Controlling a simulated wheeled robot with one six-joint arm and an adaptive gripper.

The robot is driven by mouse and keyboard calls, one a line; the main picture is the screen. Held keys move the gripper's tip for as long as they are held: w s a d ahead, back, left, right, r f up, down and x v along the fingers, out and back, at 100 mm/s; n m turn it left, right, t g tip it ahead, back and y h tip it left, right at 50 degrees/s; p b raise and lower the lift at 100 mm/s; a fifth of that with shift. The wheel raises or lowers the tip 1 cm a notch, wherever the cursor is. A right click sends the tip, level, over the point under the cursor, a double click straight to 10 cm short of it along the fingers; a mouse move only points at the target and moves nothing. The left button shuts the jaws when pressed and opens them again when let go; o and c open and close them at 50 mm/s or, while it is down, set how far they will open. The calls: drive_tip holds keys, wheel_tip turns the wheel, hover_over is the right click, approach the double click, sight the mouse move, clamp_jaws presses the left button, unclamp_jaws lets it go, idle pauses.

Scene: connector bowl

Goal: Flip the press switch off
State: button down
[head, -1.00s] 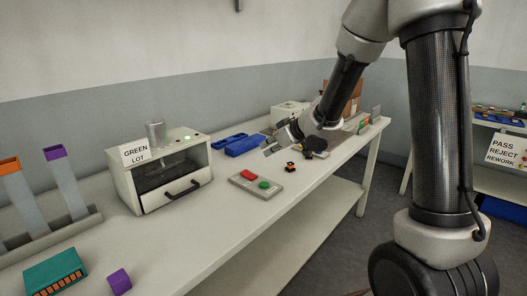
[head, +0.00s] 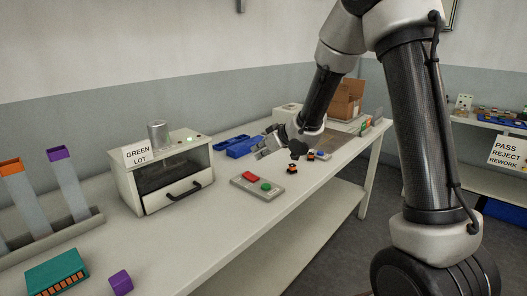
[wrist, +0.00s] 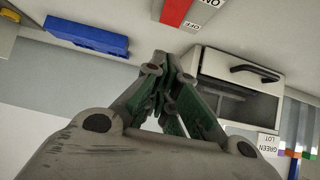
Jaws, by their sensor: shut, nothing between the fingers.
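A grey control plate (head: 272,193) lies on the bench in front of the press, with a red switch (head: 250,176) on its left and a green button (head: 266,186) on its right. In the wrist view, the red switch (wrist: 177,10) shows at the top edge, beside OFF and ON lettering and partly cut off. My gripper (head: 262,153) is shut and empty, above the bench behind the plate, apart from the switch. Its fingers (wrist: 170,100) show in the wrist view.
Blue bins (head: 240,148) stand behind my gripper. Small dark parts (head: 291,168) lie right of the plate. A cardboard box (head: 345,98) is at the far end. A teal connector (head: 57,271) and a purple block (head: 120,282) are at the near left. The bench front is clear.

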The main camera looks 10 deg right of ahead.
sight(253, 177)
drive_tip(key=x, duration=0.6)
wheel_tip(253, 177, down, 2)
drive_tip(key=shift+f, duration=0.85)
drive_tip(key=shift+w+a+f, duration=0.1)
drive_tip(key=shift+w+f, duration=0.1)
drive_tip(key=shift+f, duration=0.15)
drive_tip(key=shift+s, duration=0.15)
drive_tip(key=shift+s+d+r, duration=0.1)
drive_tip(key=shift+s+d, duration=0.4)
drive_tip(key=shift+s, duration=0.1)
